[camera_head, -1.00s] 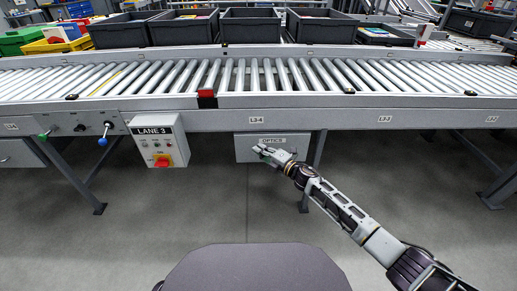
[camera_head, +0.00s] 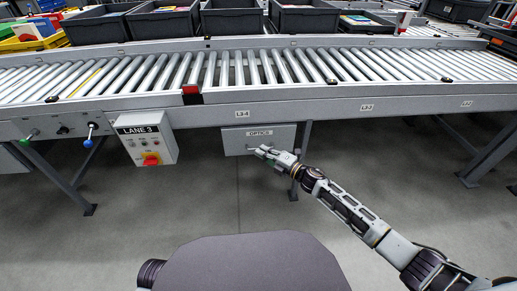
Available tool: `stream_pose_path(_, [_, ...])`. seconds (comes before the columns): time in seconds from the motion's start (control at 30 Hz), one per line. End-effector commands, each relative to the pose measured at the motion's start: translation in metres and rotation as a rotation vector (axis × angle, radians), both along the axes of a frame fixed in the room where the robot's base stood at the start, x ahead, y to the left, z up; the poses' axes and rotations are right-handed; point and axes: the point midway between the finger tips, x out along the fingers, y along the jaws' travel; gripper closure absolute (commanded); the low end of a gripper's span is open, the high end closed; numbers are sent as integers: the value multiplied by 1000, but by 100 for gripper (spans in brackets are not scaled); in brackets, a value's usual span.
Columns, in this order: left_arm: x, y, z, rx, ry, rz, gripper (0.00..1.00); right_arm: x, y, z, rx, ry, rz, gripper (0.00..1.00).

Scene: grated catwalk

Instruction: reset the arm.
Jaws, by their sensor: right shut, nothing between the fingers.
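My right arm comes in from the lower right of the head view. Its gripper (camera_head: 262,151) is shut and empty. It shows in front of the grey box labelled OPTICS (camera_head: 258,138) under the conveyor; I cannot tell whether it touches the box. My left gripper is not in view. A small dark part at the lower left edge of my base may belong to my left arm.
A roller conveyor (camera_head: 240,68) runs across the view with dark bins (camera_head: 232,20) behind it. A LANE 3 control box (camera_head: 146,138) with a red knob hangs at left. Levers (camera_head: 88,142) stick out farther left. Grey legs (camera_head: 302,148) stand below; the floor (camera_head: 225,205) is clear.

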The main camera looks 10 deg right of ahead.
Motion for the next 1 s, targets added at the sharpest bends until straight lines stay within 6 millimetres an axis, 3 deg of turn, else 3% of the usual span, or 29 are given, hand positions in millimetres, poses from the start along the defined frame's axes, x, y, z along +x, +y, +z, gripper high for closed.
stream_pose_path(1.0, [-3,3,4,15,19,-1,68,-7,-5,3,51,39,-63,100])
